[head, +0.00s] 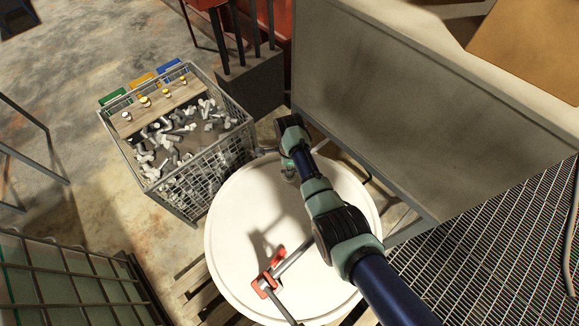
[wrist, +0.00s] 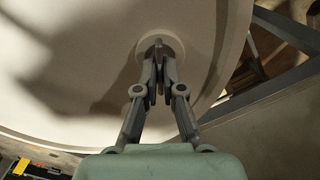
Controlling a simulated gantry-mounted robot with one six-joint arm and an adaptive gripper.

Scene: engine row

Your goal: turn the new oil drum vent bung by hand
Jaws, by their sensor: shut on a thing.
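The new oil drum (head: 235,215) stands upright with its white round lid facing up; its lid also fills much of the wrist view (wrist: 60,60). The vent bung (wrist: 174,45) is a small round pale fitting near the lid's edge in the wrist view. My gripper (wrist: 160,72) is shut on the bung, with its fingertips together at the middle of the fitting and hiding most of it. In the head view my gripper (head: 290,168) is at the far edge of the lid, partly hidden by my arm, and the bung does not show clearly there.
A red-handled tool with a bar (head: 268,285) lies on the near part of the lid. A wire mesh crate (head: 205,165) of metal parts stands to the left. A large grey cabinet or panel (head: 420,95) is close on the right, above a metal grating (head: 490,240).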

